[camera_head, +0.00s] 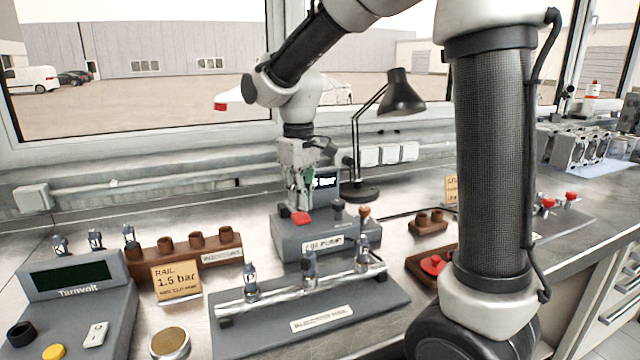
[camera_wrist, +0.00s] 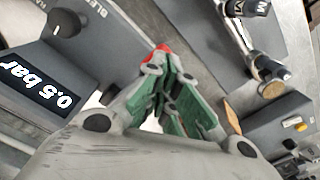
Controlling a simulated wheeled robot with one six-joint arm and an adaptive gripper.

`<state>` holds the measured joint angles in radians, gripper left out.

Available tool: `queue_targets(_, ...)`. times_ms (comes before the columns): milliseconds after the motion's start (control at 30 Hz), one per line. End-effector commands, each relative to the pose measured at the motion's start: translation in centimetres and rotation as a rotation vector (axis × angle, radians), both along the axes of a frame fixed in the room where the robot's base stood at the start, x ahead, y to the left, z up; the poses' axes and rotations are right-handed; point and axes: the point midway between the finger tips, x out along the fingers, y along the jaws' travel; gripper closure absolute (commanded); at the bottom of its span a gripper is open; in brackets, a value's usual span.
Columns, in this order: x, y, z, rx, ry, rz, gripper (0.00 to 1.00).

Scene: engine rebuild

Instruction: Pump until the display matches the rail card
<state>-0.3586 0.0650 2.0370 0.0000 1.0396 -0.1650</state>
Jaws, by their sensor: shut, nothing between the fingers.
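The grey pump unit (camera_head: 318,250) stands mid-bench with a red button (camera_head: 300,217) on its top. Its display (camera_head: 325,181) is partly covered by my gripper in the head view. In the wrist view the display (camera_wrist: 58,90) reads 0.5 bar. The rail card (camera_head: 177,283) is yellow-orange and reads "RAIL 1.5 bar". My gripper (camera_head: 299,206) is shut and empty, pointing down at the red button. In the wrist view the fingertips (camera_wrist: 162,62) cover most of the red button (camera_wrist: 163,47); I cannot tell whether they touch it.
A Turnvolt tester (camera_head: 75,290) and a brown injector rack (camera_head: 150,268) are at left. A black desk lamp (camera_head: 400,95) stands behind. A dark knob (camera_head: 338,206) stands beside the red button.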

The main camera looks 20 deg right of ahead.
Motion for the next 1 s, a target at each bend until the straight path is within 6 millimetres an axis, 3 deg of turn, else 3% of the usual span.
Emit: queue_targets(1000, 0.0, 0.0, -4.2, 0.000, 0.000, 0.000, 1.00)
